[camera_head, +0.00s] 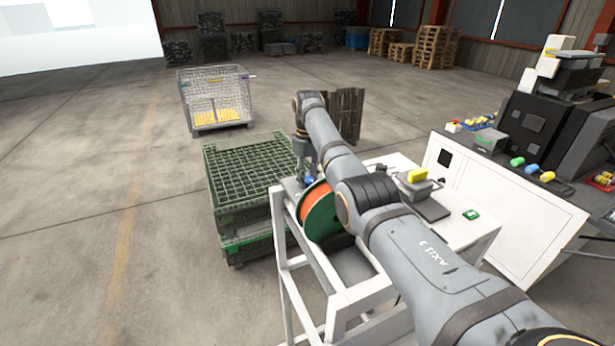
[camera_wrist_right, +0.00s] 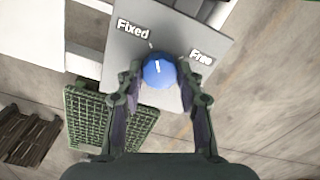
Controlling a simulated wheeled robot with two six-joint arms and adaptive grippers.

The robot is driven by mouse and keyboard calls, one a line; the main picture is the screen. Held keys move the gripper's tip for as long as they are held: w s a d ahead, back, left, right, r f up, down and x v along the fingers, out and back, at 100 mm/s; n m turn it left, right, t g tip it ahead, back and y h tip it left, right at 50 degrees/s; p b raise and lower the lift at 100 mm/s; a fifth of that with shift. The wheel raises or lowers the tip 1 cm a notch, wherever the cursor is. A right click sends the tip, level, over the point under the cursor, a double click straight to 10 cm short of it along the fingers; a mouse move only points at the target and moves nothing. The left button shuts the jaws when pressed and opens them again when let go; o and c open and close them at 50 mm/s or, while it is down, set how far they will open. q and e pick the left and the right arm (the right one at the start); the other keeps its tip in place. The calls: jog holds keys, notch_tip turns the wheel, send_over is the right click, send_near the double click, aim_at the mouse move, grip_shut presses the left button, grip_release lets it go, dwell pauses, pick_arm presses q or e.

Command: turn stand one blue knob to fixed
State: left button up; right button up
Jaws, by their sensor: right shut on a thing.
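The blue knob (camera_wrist_right: 159,73) sits on a grey plate (camera_wrist_right: 118,50) with the white words "Fixed" and "Free". Its short white mark points up in the right wrist view, between the two words and nearer the "Fixed" side. My right gripper (camera_wrist_right: 161,76) is shut on the knob, one finger on each side. In the head view a bit of the blue knob (camera_head: 309,180) shows below my right gripper (camera_head: 306,168), at the far end of the white stand (camera_head: 283,228). My left gripper is not in view.
An orange and green reel (camera_head: 320,212) stands in the white frame beside my right arm. A green mesh crate (camera_head: 232,190) is close by on the left. A white machine cabinet (camera_head: 492,200) stands at the right. Open floor lies to the left.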

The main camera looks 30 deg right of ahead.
aim_at(309, 179)
jog(key=shift+n, duration=1.2)
jog(key=o, duration=1.2)
jog(key=shift+s+d, duration=0.1)
jog(key=shift+s, duration=0.05)
notch_tip(309, 179, up, 8)
jog(key=shift+f, duration=0.15)
jog(key=shift+f, duration=0.1)
